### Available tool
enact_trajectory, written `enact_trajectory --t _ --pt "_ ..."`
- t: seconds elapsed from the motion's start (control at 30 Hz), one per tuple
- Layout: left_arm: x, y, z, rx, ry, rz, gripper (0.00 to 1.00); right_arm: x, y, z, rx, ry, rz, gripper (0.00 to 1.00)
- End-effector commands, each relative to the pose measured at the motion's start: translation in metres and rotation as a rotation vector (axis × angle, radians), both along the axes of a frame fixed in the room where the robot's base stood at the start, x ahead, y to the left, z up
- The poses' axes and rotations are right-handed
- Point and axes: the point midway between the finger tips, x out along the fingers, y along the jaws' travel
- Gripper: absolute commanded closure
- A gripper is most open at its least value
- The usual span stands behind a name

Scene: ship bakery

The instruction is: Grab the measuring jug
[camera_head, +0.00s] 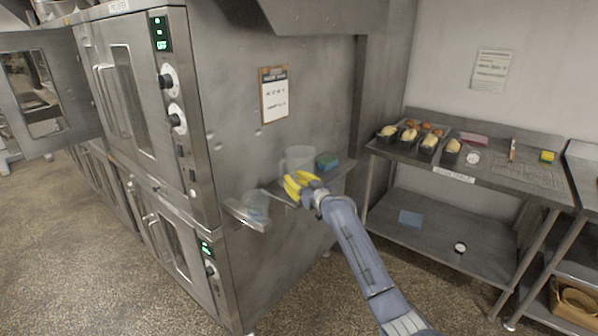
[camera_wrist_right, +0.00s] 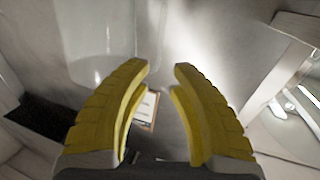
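A clear jug (camera_head: 299,158), which looks like the measuring jug, stands on a wall shelf on the oven's side. My right gripper (camera_head: 299,184) is just in front of it, with yellow fingers. In the right wrist view the jug (camera_wrist_right: 98,38) is at the upper left, beyond the fingertips and off to one side. The right gripper (camera_wrist_right: 161,72) is open there, with nothing between its fingers. The head view does not show whether the fingers touch the jug. My left gripper is in neither view.
A second clear container (camera_head: 256,204) sits on a small ledge to the left. A clipboard (camera_head: 274,95) hangs above. A steel table (camera_head: 480,175) with loaf tins stands at right.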

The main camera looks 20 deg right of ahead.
Motion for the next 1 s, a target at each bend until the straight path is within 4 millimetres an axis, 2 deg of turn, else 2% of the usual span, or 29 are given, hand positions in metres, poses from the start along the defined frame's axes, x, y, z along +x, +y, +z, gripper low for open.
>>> enact_trajectory --t 0.2,0.53,1.0 --pt "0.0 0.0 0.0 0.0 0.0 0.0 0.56 0.024 0.007 0.0 0.001 0.0 0.0 0.79" --pt "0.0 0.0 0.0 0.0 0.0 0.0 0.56 0.036 0.01 0.0 0.001 -0.001 -0.001 0.79" --pt "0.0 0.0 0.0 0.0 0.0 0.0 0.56 0.077 0.021 -0.001 0.002 0.001 0.0 0.79"
